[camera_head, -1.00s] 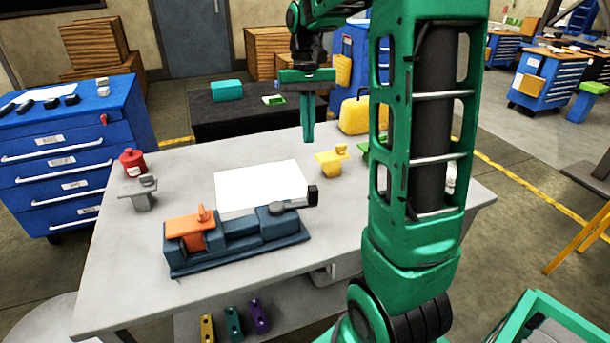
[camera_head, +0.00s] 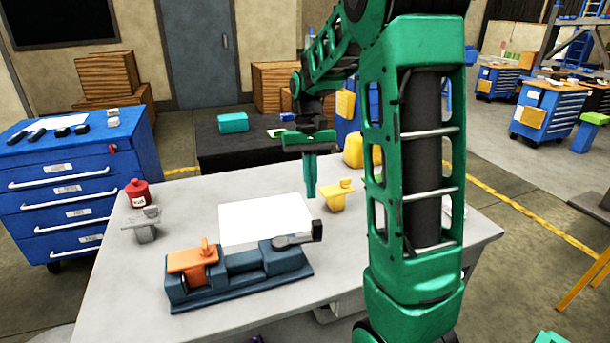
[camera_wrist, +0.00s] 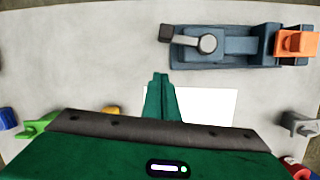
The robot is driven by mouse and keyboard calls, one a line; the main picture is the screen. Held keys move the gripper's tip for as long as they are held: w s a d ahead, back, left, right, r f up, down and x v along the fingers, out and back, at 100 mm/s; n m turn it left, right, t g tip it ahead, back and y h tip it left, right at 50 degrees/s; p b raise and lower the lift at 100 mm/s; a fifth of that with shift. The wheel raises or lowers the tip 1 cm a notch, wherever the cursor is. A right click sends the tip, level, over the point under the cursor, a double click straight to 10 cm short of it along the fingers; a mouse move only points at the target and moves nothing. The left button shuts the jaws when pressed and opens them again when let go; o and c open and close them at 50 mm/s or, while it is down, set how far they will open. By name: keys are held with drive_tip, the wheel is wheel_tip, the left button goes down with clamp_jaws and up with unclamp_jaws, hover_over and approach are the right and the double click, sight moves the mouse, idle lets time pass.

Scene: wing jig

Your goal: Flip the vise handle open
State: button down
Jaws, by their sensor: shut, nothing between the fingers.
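The blue-grey vise (camera_head: 245,272) lies on the grey table, with an orange block (camera_head: 193,262) at its left end. Its handle (camera_head: 295,240) is a grey lever with a dark block-shaped end, at the right end of the vise, pointing right. In the wrist view the vise (camera_wrist: 235,45) is at the top right, with the handle (camera_wrist: 187,37) at its left end. My green gripper (camera_head: 310,178) is shut and empty, pointing down above the table, behind the handle and apart from it. In the wrist view its fingers (camera_wrist: 160,95) are together over the white sheet.
A white sheet (camera_head: 262,218) lies behind the vise. A yellow part (camera_head: 338,196) stands right of my gripper. A grey part (camera_head: 143,225) and a red can (camera_head: 137,193) stand at the table's left. A blue drawer cabinet (camera_head: 70,185) is beyond.

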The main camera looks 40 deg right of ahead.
drive_tip(key=s+a+f, duration=0.2)
drive_tip(key=s+f, duration=0.1)
drive_tip(key=s, duration=0.1)
drive_tip(key=shift+s+f, duration=0.25)
drive_tip(key=shift+a, duration=0.1)
idle(0.3)
drive_tip(key=shift+s+m, duration=0.3)
drive_tip(key=shift+m, duration=0.1)
